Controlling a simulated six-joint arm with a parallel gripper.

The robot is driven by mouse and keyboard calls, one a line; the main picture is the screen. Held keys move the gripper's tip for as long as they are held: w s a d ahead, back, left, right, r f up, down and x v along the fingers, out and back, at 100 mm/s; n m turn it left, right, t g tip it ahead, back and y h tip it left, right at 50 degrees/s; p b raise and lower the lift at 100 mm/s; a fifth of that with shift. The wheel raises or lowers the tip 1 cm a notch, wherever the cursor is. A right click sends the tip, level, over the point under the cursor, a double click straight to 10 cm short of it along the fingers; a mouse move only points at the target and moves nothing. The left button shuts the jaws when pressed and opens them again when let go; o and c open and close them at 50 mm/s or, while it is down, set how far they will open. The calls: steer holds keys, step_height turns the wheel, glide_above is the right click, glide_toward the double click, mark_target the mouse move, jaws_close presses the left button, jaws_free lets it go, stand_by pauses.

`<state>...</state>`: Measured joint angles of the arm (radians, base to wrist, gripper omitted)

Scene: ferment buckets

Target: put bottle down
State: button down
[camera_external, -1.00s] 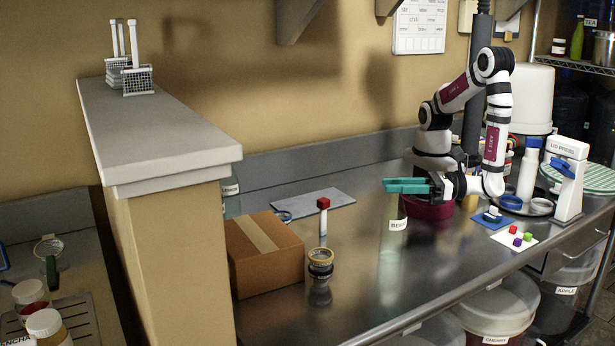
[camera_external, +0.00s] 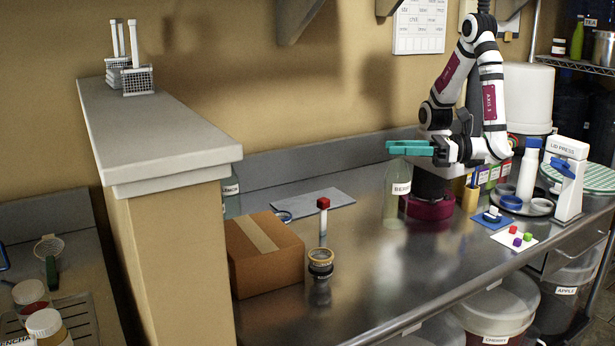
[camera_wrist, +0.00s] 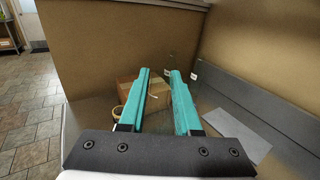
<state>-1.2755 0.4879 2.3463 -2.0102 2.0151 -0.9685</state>
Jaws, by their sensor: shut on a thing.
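A pale, see-through glass bottle (camera_external: 394,206) with a white label stands upright below my gripper in the external view. My gripper (camera_external: 408,147), with teal fingers, is shut on its upper end, and the fingers hide the neck. The bottle appears raised above the steel counter, though the exact gap under its base is hard to tell. In the wrist view my gripper (camera_wrist: 160,78) shows its two fingers with a gap between them; the clear bottle is hard to make out there.
A lid press (camera_external: 568,180) and small coloured cubes (camera_external: 517,237) are right. The front middle counter is clear.

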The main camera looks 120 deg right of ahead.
steer(key=shift+h, duration=0.3)
steer(key=r, duration=0.6)
steer(key=shift+w+d, duration=0.2)
steer(key=shift+d, duration=0.2)
steer(key=w+d+m+g+h, duration=0.1)
steer(key=d+m+g+h, duration=0.5)
steer(key=d, duration=0.6)
steer(key=w+d+m+g+h, duration=0.2)
steer(key=d+m+g, duration=0.3)
steer(key=d+g, duration=0.5)
steer(key=s+d+m+g+y, duration=0.1)
steer(key=s+d+m+g, duration=0.45)
steer(key=d, duration=0.75)
step_height(320, 180, down, 14)
steer(key=s, duration=0.1)
steer(key=shift+s+d+f+g, duration=0.15)
steer(key=shift+d+g, duration=0.05)
steer(key=shift+g, duration=0.25)
steer(key=shift+f, duration=0.1)
steer(key=c, duration=0.6)
jaws_free()
